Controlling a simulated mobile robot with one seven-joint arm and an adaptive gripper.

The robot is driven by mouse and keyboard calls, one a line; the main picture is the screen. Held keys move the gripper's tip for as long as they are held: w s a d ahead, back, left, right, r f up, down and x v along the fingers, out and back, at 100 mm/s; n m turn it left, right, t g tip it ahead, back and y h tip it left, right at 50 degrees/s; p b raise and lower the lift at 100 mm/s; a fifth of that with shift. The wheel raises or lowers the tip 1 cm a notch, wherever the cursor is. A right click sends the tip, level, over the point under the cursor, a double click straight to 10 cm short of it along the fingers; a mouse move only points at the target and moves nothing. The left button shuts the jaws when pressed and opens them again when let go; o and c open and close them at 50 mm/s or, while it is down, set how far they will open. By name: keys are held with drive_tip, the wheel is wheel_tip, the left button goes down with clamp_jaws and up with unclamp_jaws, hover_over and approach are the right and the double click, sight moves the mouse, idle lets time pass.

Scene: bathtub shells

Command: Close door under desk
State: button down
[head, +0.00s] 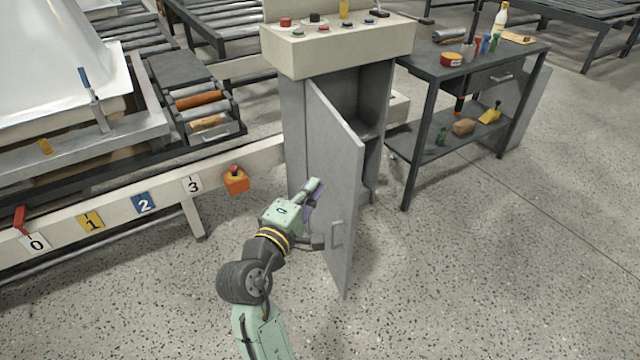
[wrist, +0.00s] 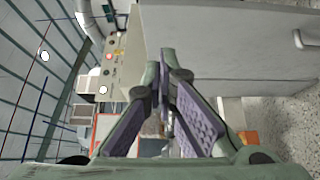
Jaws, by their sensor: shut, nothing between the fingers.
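The grey cabinet door (head: 338,170) under the control desk (head: 340,47) stands ajar, swung out toward me. Its handle (head: 337,234) is low on its outer face, near the free edge. The dark inside of the cabinet (head: 362,95) shows behind the door. My gripper (head: 316,190) is at the outer face of the door, left of and above the handle. In the wrist view my gripper (wrist: 168,85) has its fingers together with nothing between them. The door also fills the upper right of the wrist view (wrist: 230,45). I cannot tell whether the fingers touch it.
A dark workbench (head: 475,75) with tools and bottles stands right of the desk. A conveyor frame with numbered plates (head: 145,203) runs along the left, with an orange button box (head: 236,181) on it. The speckled floor (head: 480,280) is clear at the front right.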

drive_tip(key=p, duration=0.1)
approach(352, 150)
drive_tip(key=w+a, duration=0.2)
drive_tip(key=shift+w+d+p, duration=0.3)
drive_tip(key=shift+w+d, duration=0.3)
drive_tip(key=shift+d, duration=0.3)
drive_tip(key=shift+w+d+p, duration=0.3)
drive_tip(key=shift+w+d, duration=0.25)
drive_tip(key=shift+d, duration=0.4)
